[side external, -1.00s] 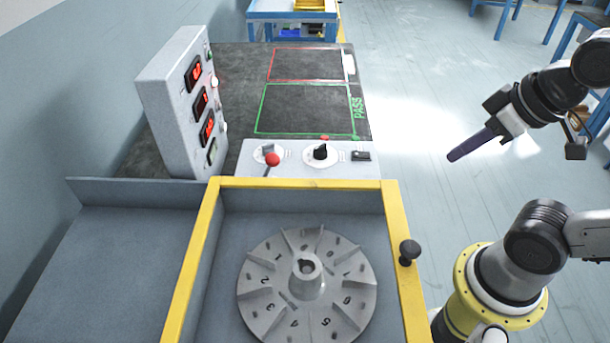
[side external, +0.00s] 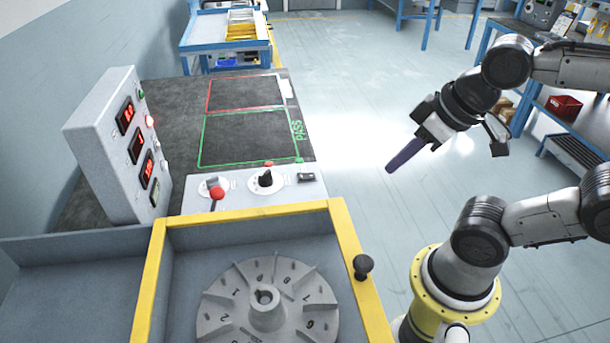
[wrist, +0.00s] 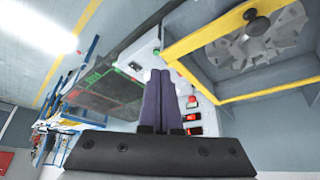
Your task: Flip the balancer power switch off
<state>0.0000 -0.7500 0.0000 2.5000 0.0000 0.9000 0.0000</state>
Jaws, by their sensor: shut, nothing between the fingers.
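A light grey control strip (side external: 195,204) lies along the back of the yellow-framed balancer bay. It carries a red-knobbed lever (side external: 217,194), a black rotary knob (side external: 265,179) and a small black rocker switch (side external: 306,177) at its right end. I see no readable label saying which is the power switch, and the rocker's position is too small to tell. My gripper (side external: 391,168) is shut and empty, with dark purple fingers, apart from the strip and to its right. In the wrist view the shut fingers (wrist: 161,74) cover part of the strip; the rocker (wrist: 135,66) shows beside them.
A grey display box (side external: 105,150) with red readouts stands at the left. A numbered grey rotor (side external: 266,305) sits in the yellow-framed bay (side external: 345,235), with a black knob (side external: 363,266) on its right rail. A dark mat with red and green outlines (side external: 235,137) lies behind the strip.

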